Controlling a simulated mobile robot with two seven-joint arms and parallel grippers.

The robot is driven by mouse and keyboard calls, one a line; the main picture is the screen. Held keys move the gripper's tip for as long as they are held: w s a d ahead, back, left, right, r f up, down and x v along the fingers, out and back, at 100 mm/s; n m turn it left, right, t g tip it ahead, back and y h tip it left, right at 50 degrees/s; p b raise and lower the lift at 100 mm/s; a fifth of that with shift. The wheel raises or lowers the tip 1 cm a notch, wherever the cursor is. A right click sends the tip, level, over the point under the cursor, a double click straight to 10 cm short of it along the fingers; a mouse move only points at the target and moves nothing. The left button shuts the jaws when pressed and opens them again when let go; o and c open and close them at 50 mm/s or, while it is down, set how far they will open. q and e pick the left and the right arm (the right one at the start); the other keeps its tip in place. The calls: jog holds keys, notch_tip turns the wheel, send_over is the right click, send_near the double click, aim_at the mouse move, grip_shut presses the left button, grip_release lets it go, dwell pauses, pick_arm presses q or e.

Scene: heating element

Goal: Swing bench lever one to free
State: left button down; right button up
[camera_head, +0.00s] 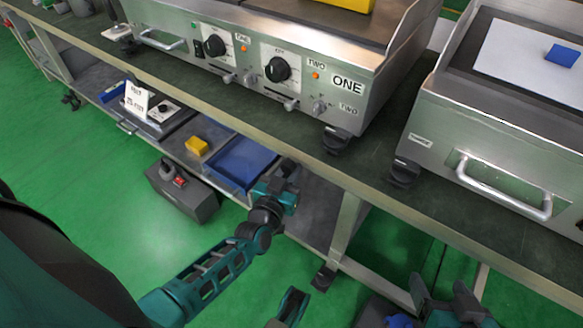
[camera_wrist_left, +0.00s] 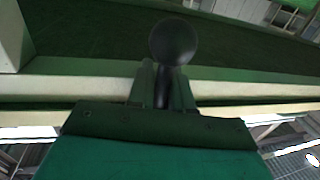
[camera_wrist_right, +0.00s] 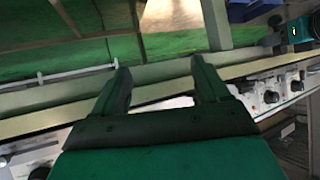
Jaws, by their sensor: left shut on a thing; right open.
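The bench lever shows in the left wrist view as a black ball knob (camera_wrist_left: 176,43) on a dark stem. My left gripper (camera_wrist_left: 163,85) is shut around the stem, just below the ball. In the head view my left gripper (camera_head: 287,180) is at the front edge of the bench (camera_head: 240,115), below the griddle marked ONE (camera_head: 347,84). The lever's pivot and any mark on it are hidden there, so its position cannot be told. My right gripper (camera_head: 443,297) is open and empty, low at the right; its spread fingers show in the right wrist view (camera_wrist_right: 160,85).
The griddle front has two black dials (camera_head: 278,69). A second griddle (camera_head: 490,150) with a bar handle stands at the right. The lower shelf holds a blue tray (camera_head: 240,163), a yellow block (camera_head: 197,146) and a white card (camera_head: 135,100). A grey box (camera_head: 185,195) is below.

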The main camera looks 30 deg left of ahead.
pick_arm(q)
jog(key=shift+r, duration=0.1)
pick_arm(e)
jog(key=shift+w+r, duration=0.3)
pick_arm(q)
jog(key=shift+d+r+n+g+h+p, duration=0.3)
jog(key=shift+n+p, duration=0.55)
jog(key=shift+n, duration=0.9)
jog(key=shift+d+r+n+g+h+p, duration=0.1)
jog(key=shift+d+n+g+h+p, duration=0.4)
jog(key=shift+n, duration=1.3)
jog(key=shift+d+r+n+g+p, duration=0.15)
jog(key=shift+d+n+p, duration=0.3)
jog(key=shift+n+p, duration=1.05)
pick_arm(e)
jog(key=shift+s+d+r+h+b, duration=0.3)
jog(key=shift+s+d+r, duration=0.15)
jog(key=shift+d+r, duration=0.35)
pick_arm(q)
jog(key=shift+n, duration=0.35)
pick_arm(e)
jog(key=shift+r, duration=0.1)
pick_arm(q)
jog(key=c, duration=1.1)
grip_release()
pick_arm(e)
jog(key=shift+w+a+r, duration=0.1)
jog(key=shift+a, duration=0.05)
